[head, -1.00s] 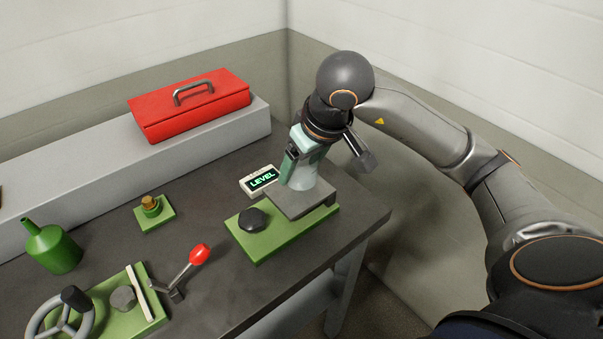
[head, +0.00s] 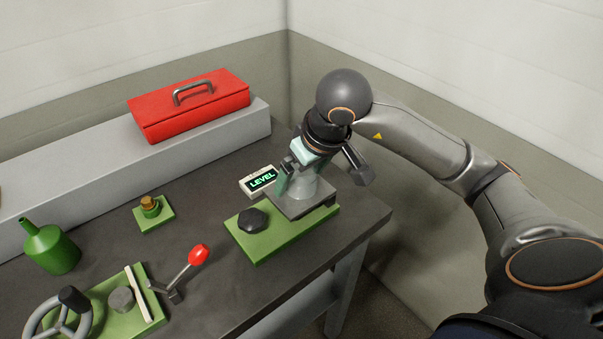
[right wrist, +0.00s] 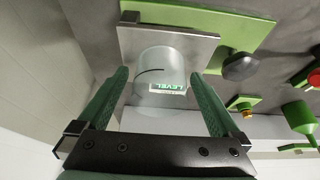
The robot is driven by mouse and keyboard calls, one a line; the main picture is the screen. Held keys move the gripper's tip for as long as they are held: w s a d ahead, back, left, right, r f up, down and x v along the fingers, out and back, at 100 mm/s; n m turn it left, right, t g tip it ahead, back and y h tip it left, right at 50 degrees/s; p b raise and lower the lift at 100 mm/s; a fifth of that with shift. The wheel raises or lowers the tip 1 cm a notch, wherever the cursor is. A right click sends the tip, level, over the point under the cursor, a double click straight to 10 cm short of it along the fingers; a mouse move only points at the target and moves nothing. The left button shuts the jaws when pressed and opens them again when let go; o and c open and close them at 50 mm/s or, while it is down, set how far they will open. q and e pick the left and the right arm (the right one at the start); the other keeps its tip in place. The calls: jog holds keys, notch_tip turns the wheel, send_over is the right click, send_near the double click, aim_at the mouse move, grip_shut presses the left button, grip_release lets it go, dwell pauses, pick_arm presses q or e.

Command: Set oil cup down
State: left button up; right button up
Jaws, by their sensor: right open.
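The oil cup (head: 308,188) is pale and translucent. It stands upright on the grey square plate (head: 326,200) at one end of a green base (head: 262,247). My right gripper (head: 303,178) is at the cup from above, with its green fingers apart. In the right wrist view, the fingers of my right gripper (right wrist: 160,78) lie on either side of the cup (right wrist: 158,62), with a visible gap at the tips. The gripper partly hides the cup in the head view. My left gripper is not in view.
A display reading LEVEL (head: 259,180) stands behind the plate. A black knob (head: 252,220) sits on the green base. A red toolbox (head: 190,108) rests on the grey ledge. A red-tipped lever (head: 198,254), a handwheel (head: 62,322) and a green oil can (head: 52,250) stand left.

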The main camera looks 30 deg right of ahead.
jog(key=shift+r+p, duration=0.3)
jog(key=shift+r, duration=0.15)
pick_arm(q)
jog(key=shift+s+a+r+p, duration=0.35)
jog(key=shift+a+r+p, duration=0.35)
jog(key=shift+p, duration=0.3)
pick_arm(e)
jog(key=v, duration=1.1)
jog(key=shift+s+r, duration=0.15)
jog(key=shift+r, duration=0.05)
